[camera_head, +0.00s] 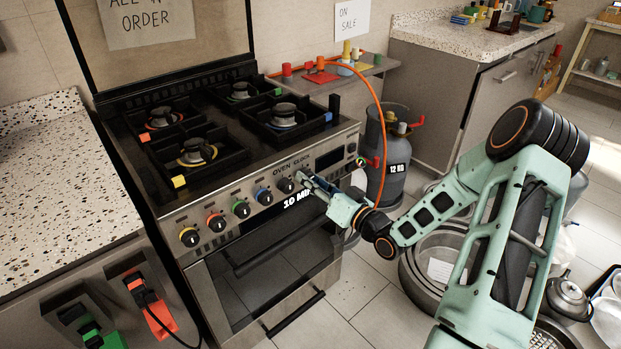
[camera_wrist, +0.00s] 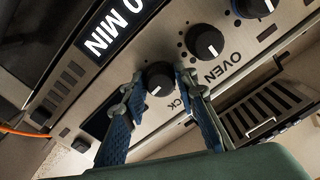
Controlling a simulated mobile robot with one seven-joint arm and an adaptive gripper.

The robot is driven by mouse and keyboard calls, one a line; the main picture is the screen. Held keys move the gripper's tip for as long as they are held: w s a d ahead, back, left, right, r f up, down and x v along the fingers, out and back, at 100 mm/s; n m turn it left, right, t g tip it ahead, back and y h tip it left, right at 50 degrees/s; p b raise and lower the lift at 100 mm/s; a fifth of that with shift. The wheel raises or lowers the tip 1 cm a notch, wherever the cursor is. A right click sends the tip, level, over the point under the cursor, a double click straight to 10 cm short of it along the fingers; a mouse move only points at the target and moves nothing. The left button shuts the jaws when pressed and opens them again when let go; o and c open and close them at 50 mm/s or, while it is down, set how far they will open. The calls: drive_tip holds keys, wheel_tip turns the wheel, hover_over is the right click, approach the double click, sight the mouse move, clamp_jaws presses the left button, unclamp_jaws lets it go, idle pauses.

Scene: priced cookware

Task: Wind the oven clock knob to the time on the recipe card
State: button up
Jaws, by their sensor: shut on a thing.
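The oven clock knob (camera_wrist: 158,77) is a round black knob with a white pointer mark, beside the printed words OVEN CLOCK. In the wrist view it sits between the two fingers of my gripper (camera_wrist: 160,84), which is shut on it. In the head view my gripper (camera_head: 304,181) is at the stove's front panel and mostly hides this knob. I cannot identify a recipe card.
Another black knob (camera_wrist: 205,42) is close beside the held one, with a blue-marked knob (camera_head: 264,196) farther left. An oven door handle (camera_head: 293,314) lies below. A gas cylinder (camera_head: 388,155) with an orange hose stands to the right. Pots (camera_head: 438,250) crowd the floor.

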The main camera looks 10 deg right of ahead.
drive_tip(key=shift+f, duration=0.1)
idle(0.4)
drive_tip(key=o, duration=1.1)
drive_tip(key=shift+o, duration=0.2)
drive_tip(key=shift+s+d, duration=0.1)
drive_tip(key=v, duration=1.2)
